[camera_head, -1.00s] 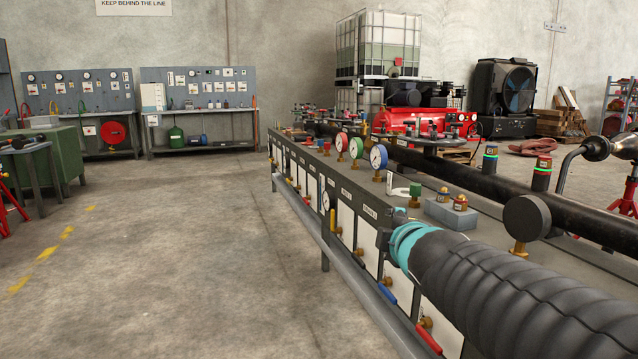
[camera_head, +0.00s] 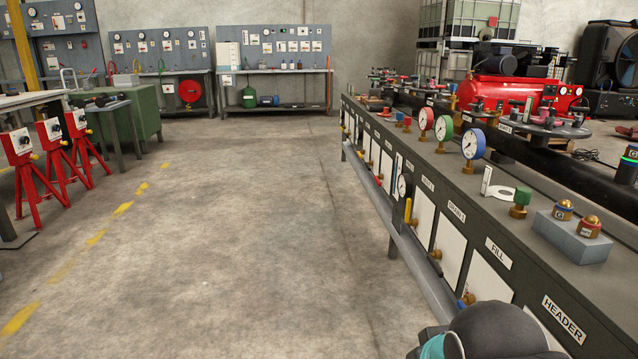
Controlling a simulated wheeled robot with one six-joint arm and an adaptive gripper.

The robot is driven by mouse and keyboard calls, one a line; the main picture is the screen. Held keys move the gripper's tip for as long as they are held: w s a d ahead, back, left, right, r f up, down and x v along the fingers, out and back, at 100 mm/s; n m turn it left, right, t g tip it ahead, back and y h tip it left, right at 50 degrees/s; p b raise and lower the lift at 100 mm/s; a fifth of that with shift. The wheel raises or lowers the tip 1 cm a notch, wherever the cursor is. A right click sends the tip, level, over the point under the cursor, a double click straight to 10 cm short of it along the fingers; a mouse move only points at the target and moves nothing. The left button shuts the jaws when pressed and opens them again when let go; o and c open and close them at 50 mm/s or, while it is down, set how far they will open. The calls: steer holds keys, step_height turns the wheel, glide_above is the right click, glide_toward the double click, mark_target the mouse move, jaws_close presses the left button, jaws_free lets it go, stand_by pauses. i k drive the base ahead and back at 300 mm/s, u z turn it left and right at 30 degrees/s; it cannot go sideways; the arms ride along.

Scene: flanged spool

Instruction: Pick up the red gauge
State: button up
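The red gauge (camera_head: 427,119) stands upright on the top of the long grey bench, with a white dial and a brass stem. A green gauge (camera_head: 444,133) and a larger blue gauge (camera_head: 473,144) stand nearer along the same row. Part of my arm, dark with a teal band, shows at the bottom right edge, well short of the red gauge. My gripper's fingers are not in the frame.
The bench (camera_head: 525,181) runs along the right, with a black pipe (camera_head: 594,186) behind the gauges. A grey block (camera_head: 573,236) with brass fittings sits at its near end. Red stands (camera_head: 24,171) are at left. The floor (camera_head: 210,240) between is clear.

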mark_target(425, 118)
steer(key=u, duration=0.35)
steer(key=i, duration=1.9)
steer(key=z, duration=0.5)
steer(key=i, duration=1.55)
steer(key=z, duration=0.5)
